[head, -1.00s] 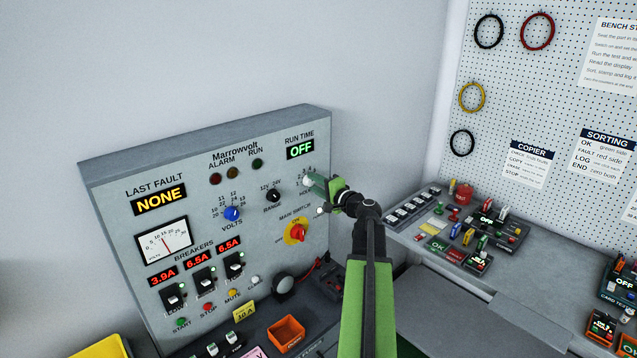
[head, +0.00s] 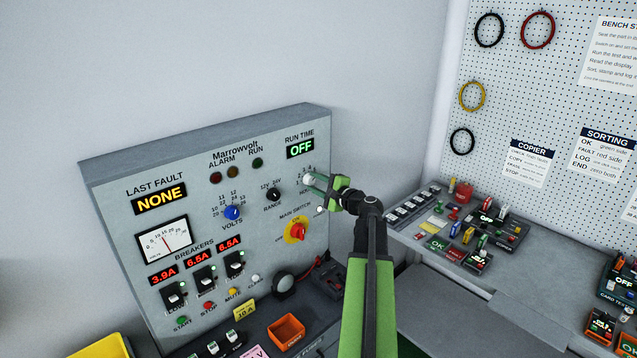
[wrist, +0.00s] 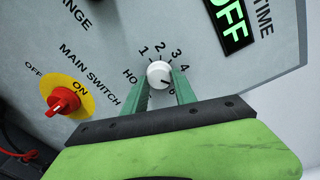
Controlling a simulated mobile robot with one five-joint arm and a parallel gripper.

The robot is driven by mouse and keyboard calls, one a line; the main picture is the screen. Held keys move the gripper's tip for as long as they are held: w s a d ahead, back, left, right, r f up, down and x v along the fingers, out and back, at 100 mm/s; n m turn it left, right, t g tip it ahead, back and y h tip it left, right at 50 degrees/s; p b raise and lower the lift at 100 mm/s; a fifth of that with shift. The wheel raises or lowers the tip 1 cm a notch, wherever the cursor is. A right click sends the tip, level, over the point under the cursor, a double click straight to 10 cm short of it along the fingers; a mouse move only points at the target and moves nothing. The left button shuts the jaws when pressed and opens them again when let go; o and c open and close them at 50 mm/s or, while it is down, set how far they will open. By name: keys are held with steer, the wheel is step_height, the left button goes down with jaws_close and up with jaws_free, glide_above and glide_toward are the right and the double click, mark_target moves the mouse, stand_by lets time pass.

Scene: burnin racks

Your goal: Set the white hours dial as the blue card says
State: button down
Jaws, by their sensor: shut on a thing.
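The white hours dial (head: 309,180) is on the grey Marrowvolt panel, below the RUN TIME display (head: 300,149), which reads OFF in green. In the wrist view the dial (wrist: 158,72) sits between the two green fingers of my gripper (wrist: 161,82), which is shut on it. Numbers 1 to 4 show around its upper side and a 6 at its lower right. A small dark mark on the dial seems to face lower right, near the 6. In the head view my gripper (head: 315,184) reaches it from the right. I cannot make out a blue card.
The red main switch (head: 298,232) on its yellow plate is below the dial, and the black range knob (head: 273,195) is to its left. The blue volts knob (head: 232,213) is farther left. An orange bin (head: 286,333) stands below. The wall above the panel is bare.

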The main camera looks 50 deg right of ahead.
steer(key=c, duration=1)
jaws_free()
steer(key=shift+w, duration=0.1)
steer(key=s+a+r+p, duration=0.1)
steer(key=s, duration=1.6)
steer(key=shift+s+a, duration=0.2)
steer(key=shift+a, duration=0.15)
steer(key=shift+r, duration=0.1)
